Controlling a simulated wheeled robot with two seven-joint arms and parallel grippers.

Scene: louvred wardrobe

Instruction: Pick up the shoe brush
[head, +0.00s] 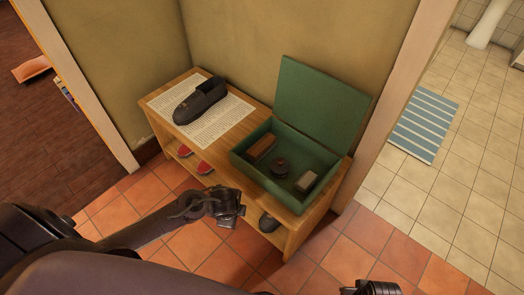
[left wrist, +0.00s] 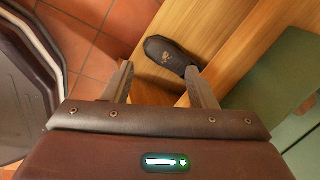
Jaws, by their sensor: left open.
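A brown block that looks like the shoe brush (head: 262,148) lies in the left end of an open green box (head: 255,180) on the wooden bench. A dark round tin (head: 281,165) and a small pale-topped block (head: 305,183) lie in the same box. My left gripper (head: 229,210) is in front of the bench, left of and apart from the box.
The raised green lid (head: 320,105) stands behind the box. A black shoe (head: 200,100) sits on a printed sheet (head: 232,113) on the bench top. Red shoes (head: 204,168) and a dark shoe (head: 268,223) are on the lower shelf. Tiled floor in front is clear.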

